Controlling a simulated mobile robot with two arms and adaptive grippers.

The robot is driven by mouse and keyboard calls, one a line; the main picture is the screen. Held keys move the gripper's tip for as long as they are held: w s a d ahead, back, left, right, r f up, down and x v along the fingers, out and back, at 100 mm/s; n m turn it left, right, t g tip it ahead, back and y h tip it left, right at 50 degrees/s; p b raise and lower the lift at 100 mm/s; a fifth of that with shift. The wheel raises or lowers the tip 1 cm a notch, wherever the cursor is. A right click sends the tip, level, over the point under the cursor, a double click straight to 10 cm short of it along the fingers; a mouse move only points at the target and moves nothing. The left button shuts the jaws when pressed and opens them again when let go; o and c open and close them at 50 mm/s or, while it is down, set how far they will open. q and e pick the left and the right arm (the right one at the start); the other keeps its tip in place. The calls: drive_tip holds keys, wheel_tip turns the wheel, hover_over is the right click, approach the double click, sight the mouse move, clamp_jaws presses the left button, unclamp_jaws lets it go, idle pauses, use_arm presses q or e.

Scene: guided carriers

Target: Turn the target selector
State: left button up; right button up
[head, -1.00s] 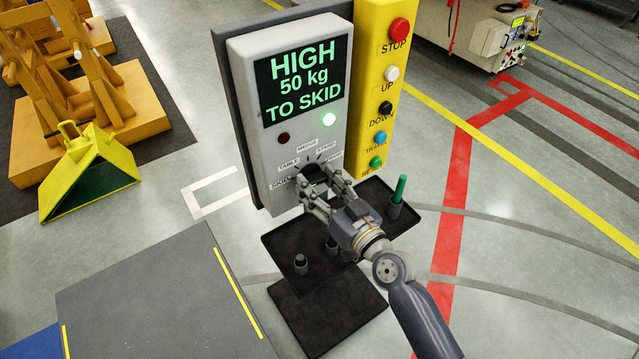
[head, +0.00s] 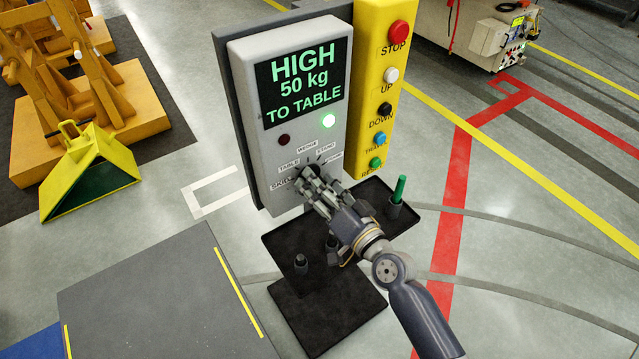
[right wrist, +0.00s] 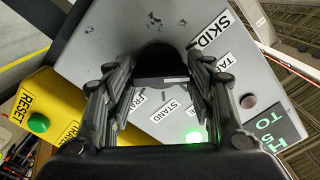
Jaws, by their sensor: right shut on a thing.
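The target selector is a dark knob that is mostly hidden by my gripper in the head view; it shows in the right wrist view (right wrist: 160,62) between the fingers. Labels SKID, TABLE, WEDGE and STAND, and one partly covered label, ring it on the grey panel (head: 240,105). The display (head: 303,82) reads "HIGH 50 kg TO TABLE". A green lamp (head: 328,121) is lit below it, and a dark red lamp (head: 283,140) is unlit. My right gripper (head: 312,178) is shut on the knob. My left gripper is not in view.
A yellow button strip (head: 370,55) with STOP, UP, DOWN and other buttons stands right of the panel. A black tray (head: 285,240) below holds a green-handled tool (head: 399,190) and dark pegs. A yellow wedge (head: 90,170) lies at left. A grey platform (head: 165,300) is in front.

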drive_tip(key=shift+m, duration=0.6)
drive_tip(key=o, duration=1.1)
drive_tip(key=shift+c, duration=0.2)
drive_tip(key=v, duration=1.2)
